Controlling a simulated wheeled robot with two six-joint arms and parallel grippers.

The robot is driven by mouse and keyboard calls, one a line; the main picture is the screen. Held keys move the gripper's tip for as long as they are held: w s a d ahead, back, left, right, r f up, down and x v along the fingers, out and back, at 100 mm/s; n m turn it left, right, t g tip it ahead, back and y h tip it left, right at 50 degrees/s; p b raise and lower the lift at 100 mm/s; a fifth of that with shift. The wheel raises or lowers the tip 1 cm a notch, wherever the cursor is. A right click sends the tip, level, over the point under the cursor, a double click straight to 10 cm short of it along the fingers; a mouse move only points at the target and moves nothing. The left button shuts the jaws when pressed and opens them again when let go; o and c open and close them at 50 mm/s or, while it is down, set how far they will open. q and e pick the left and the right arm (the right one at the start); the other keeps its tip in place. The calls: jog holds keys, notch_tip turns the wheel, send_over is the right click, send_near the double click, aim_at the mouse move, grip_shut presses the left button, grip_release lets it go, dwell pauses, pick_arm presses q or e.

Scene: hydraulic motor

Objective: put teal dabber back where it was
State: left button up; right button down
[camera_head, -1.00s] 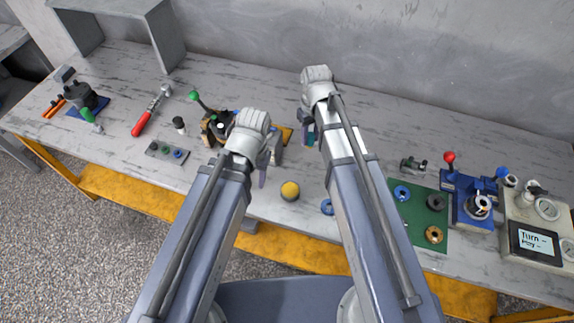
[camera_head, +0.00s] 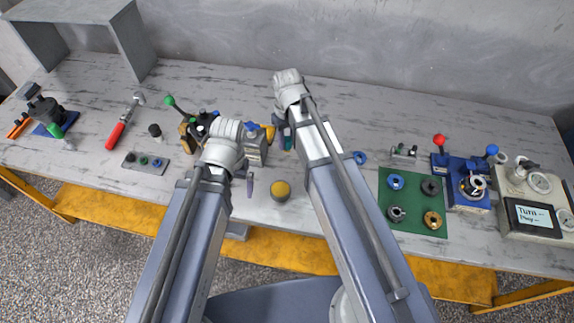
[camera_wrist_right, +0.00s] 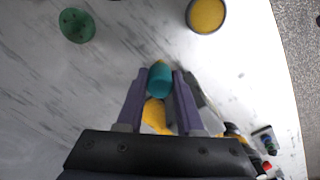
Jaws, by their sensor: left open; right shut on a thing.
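The teal dabber (camera_wrist_right: 160,79) is between the fingertips of my right gripper (camera_wrist_right: 161,74) in the right wrist view. The gripper is shut on it. In the head view a small teal patch of the dabber (camera_head: 288,141) shows beside my right wrist, and my arm hides most of that gripper. My left gripper (camera_head: 249,178) is open, near the bench's front edge, left of the round yellow pad. No object shows between its fingers. I cannot tell from these views whether the dabber touches anything below it.
The yellow pad (camera_head: 281,191) stands near the front edge; it also shows in the right wrist view (camera_wrist_right: 206,14). A green mat (camera_head: 407,228) with several rings lies to the right. A grey tray (camera_head: 132,166) and red-handled tool (camera_head: 116,135) lie left. The back middle is clear.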

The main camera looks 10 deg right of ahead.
pick_arm(q)
jog(key=shift+f+b, duration=4.4)
jog(key=shift+f, duration=0.3)
pick_arm(e)
jog(key=shift+f, duration=4.75)
pick_arm(q)
jog(key=shift+f, duration=0.1)
pick_arm(e)
jog(key=shift+f, duration=0.1)
pick_arm(q)
jog(key=shift+f+b, duration=0.15)
jog(key=shift+b, duration=0.15)
pick_arm(e)
jog(key=shift+f, duration=0.15)
jog(key=c, duration=0.5)
grip_release()
jog(key=shift+c, duration=0.2)
